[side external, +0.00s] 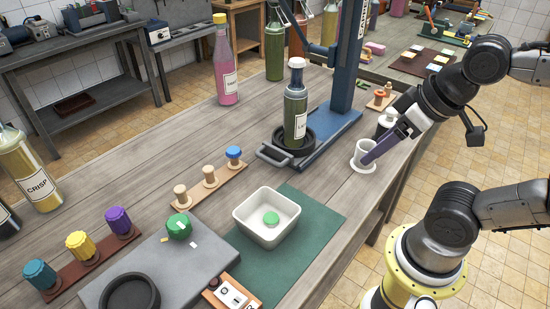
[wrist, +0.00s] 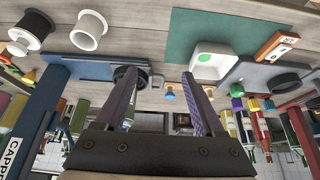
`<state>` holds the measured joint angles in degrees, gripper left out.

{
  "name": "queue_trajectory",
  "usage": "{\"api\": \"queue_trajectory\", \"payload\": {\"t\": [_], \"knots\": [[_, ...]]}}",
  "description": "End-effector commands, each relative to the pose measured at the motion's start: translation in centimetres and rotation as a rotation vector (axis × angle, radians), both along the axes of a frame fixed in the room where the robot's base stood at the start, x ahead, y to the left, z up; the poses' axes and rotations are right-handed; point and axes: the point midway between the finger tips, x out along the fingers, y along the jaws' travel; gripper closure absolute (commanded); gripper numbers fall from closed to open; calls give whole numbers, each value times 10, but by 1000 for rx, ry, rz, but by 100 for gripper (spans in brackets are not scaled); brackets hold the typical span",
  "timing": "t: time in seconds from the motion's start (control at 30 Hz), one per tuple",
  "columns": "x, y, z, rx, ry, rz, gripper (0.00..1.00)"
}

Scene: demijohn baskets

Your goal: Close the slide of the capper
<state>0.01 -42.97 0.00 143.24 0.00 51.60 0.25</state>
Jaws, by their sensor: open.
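The capper has a blue column (side external: 348,55) and a long blue base (side external: 335,135); the column also shows at the left of the wrist view (wrist: 40,120). Its slide, with a dark grey loop handle (side external: 272,155), sits at the base's end away from the column. A dark green bottle (side external: 296,115) with a pale top stands upright in the slide's black ring (side external: 310,150), in front of the column. In the wrist view the handle (wrist: 156,81) shows between my fingers, farther off. My gripper (side external: 368,158) is open and empty, right of the base, apart from the slide.
A white spool-like piece (side external: 362,162) is close to my fingertips, with a black-and-white one (side external: 386,122) behind. A white bin (side external: 266,222) on a green mat (side external: 318,212) and a rack with wooden stoppers (side external: 208,187) stand near the handle.

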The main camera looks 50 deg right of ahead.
Motion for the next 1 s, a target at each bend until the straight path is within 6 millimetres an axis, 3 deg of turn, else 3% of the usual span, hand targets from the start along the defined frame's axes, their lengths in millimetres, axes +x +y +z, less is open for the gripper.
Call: {"api": "queue_trajectory", "payload": {"t": [0.03, 0.1, 0.27, 0.4, 0.6, 0.77, 1.0], "knots": [[-2, 0, -1, 4, 11, -10, 40], [-2, -2, 7, 8, 14, -31, 53], [17, -6, 40, 2, 35, -74, 53], [49, -8, 64, -12, 91, -98, 53], [109, -4, 83, -42, 190, -120, 53], [162, 5, 80, -77, 276, -124, 53], [233, 28, 45, -134, 394, -101, 53]]}}
